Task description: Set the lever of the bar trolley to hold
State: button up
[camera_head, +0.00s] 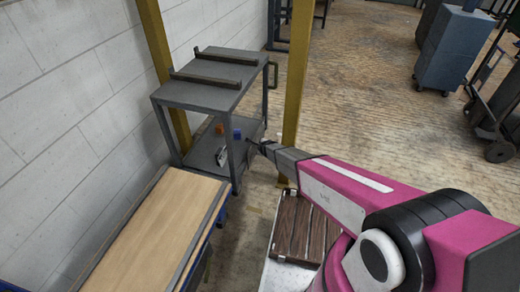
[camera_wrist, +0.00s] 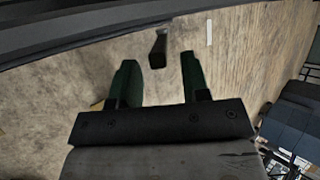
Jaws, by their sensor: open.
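The grey bar trolley (camera_head: 210,94) stands by the wall in the head view, with dark bars on its top and a lower shelf. My gripper (camera_head: 258,145) is beside the trolley's near right side, at about lower-shelf height. In the wrist view my gripper (camera_wrist: 158,60) is open, with two dark green fingers apart. A small dark block, which looks like the lever (camera_wrist: 158,46), shows just beyond and between the fingertips. I cannot tell whether they touch it. The lever's setting and any marking cannot be read. The lever is not clear in the head view.
The lower shelf holds an orange item (camera_head: 220,129), a blue item (camera_head: 237,134) and a small pale item (camera_head: 222,156). A yellow post (camera_head: 296,85) stands right of the trolley. A wood-topped bench (camera_head: 160,230) is at near left. Open floor lies to the right, before a blue-grey cabinet (camera_head: 452,50).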

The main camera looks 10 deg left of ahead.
jog(key=x, duration=0.3)
jog(key=shift+w+a+f, duration=0.15)
jog(key=shift+w+f, duration=0.1)
jog(key=shift+f, duration=0.05)
grip_shut()
